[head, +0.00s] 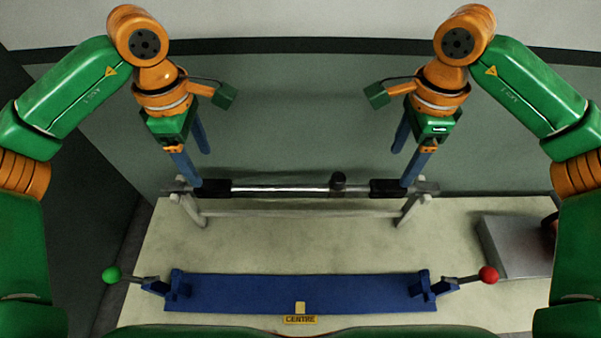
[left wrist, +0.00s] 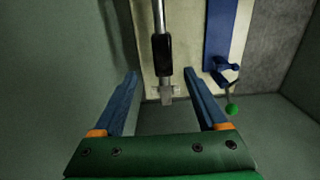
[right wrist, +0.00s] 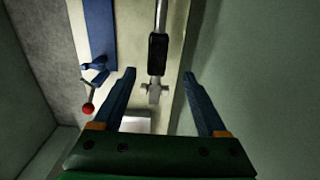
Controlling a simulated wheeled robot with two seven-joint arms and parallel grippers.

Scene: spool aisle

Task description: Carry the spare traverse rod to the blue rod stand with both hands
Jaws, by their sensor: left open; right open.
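The spare traverse rod (head: 285,188), silver with black sleeves near both ends and a dark collar right of its middle, lies level on a pale trestle (head: 300,210) at the back. The blue rod stand (head: 250,292) lies in front, its two end brackets empty. My left gripper (head: 203,169) is open at the rod's left sleeve (left wrist: 163,55). My right gripper (head: 402,168) is open at the right sleeve (right wrist: 158,55). Both wrist views show a sleeve lined up between the fingers, with nothing gripped. I cannot tell how deep the sleeves sit.
A green-knobbed lever (head: 111,275) sticks out left of the blue stand and a red-knobbed lever (head: 488,275) right. A yellow CENTRE mark (head: 300,319) is at the stand's front. A grey box (head: 515,247) sits at right. A wall (head: 300,120) stands close behind the rod.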

